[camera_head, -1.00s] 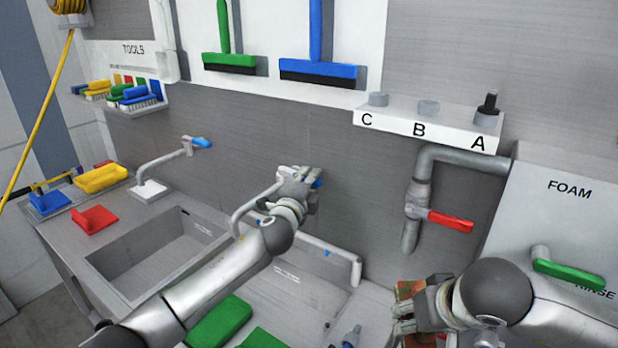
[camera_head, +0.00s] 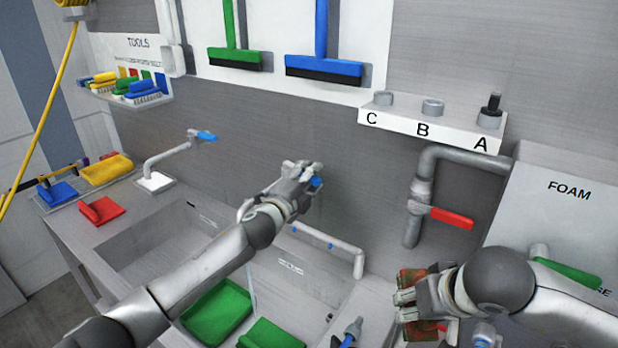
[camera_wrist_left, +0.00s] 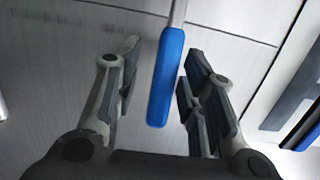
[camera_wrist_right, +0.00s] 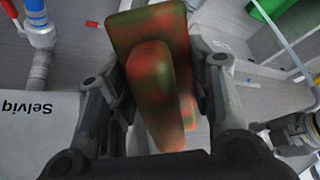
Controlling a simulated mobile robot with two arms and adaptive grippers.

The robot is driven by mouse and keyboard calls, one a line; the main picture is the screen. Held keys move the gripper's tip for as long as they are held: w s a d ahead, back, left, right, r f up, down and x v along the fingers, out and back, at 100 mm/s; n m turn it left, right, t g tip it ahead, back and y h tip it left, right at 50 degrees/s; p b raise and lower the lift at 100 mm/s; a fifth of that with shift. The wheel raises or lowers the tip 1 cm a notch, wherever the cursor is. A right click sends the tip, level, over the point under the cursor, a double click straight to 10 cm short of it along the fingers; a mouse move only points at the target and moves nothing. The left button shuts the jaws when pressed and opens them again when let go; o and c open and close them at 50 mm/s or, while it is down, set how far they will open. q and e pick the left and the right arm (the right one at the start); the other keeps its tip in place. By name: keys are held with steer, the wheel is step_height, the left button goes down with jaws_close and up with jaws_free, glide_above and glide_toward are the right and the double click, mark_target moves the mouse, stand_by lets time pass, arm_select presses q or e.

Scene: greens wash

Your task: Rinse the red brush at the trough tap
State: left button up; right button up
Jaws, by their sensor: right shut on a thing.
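The red brush (camera_wrist_right: 150,85) is smeared with green and sits between the fingers of my right gripper (camera_wrist_right: 165,110), which is shut on it. In the head view the brush (camera_head: 410,280) is partly hidden by my right gripper (camera_head: 405,308), at the right end of the trough. My left gripper (camera_head: 312,178) is at the trough tap's blue lever (camera_head: 316,182). In the left wrist view the lever (camera_wrist_left: 166,80) stands between the open fingers, with gaps beside it. The tap's spout is mostly hidden behind my left arm. A thin pale line, apparently water (camera_head: 250,280), drops below it into the trough.
Two green items (camera_head: 218,312) lie in the trough. A pipe with a red lever (camera_head: 452,218) hangs above my right gripper. A foam panel (camera_head: 560,190) stands at the right.

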arm_select(q)
steer(key=v, duration=1.2)
stand_by(0.3)
steer(key=shift+a, duration=0.1)
stand_by(0.3)
